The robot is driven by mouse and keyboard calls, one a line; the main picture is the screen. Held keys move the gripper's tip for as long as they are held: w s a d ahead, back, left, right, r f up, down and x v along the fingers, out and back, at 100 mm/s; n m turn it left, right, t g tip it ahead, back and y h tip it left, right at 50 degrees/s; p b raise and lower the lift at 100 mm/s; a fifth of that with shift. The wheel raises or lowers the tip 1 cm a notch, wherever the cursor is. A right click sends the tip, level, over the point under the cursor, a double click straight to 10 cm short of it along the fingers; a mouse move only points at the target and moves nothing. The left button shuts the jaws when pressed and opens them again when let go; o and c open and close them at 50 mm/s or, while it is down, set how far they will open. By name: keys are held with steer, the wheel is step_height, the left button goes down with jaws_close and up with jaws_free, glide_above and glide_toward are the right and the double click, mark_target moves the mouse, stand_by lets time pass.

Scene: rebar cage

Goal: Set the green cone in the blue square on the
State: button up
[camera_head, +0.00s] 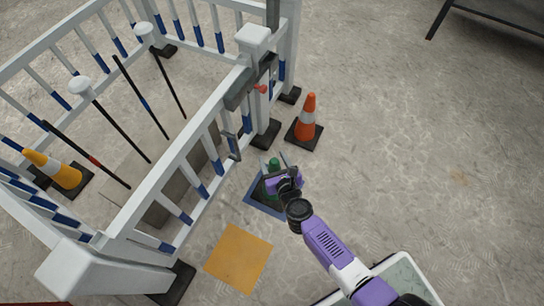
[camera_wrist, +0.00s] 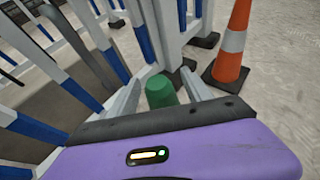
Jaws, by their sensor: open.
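The green cone (camera_head: 273,165) is at the blue square (camera_head: 262,208) on the floor, largely covered by my gripper in the head view. Its base is mostly hidden, so I cannot tell how it sits within the square. In the wrist view the rounded green top (camera_wrist: 160,91) shows between my two pale fingers. My gripper (camera_head: 276,164) is open, with its fingers (camera_wrist: 161,88) on either side of the cone top and apparently apart from it.
A white and blue fence (camera_head: 180,165) runs close to the left of my gripper. An orange cone (camera_head: 308,118) stands beyond it. A yellow square (camera_head: 238,257) lies nearer. A yellow cone (camera_head: 58,171) is inside the fence. Floor to the right is clear.

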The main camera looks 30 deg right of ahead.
steer(key=p+v, duration=0.2)
steer(key=v, duration=0.8)
steer(key=shift+s+r+p, duration=0.15)
steer(key=shift+s+p, duration=0.2)
steer(key=shift+s, duration=0.05)
steer(key=s+r+m+y, duration=0.1)
steer(key=s+r+m, duration=1.1)
steer(key=m, duration=0.5)
steer(key=s+r+m+t+y, duration=0.1)
steer(key=s+r+m, duration=1.2)
steer(key=r+m, duration=0.4)
steer(key=shift+s+d+r, duration=0.15)
steer(key=shift+s+d, duration=0.15)
steer(key=shift+d, duration=0.05)
steer(key=shift+r, duration=0.1)
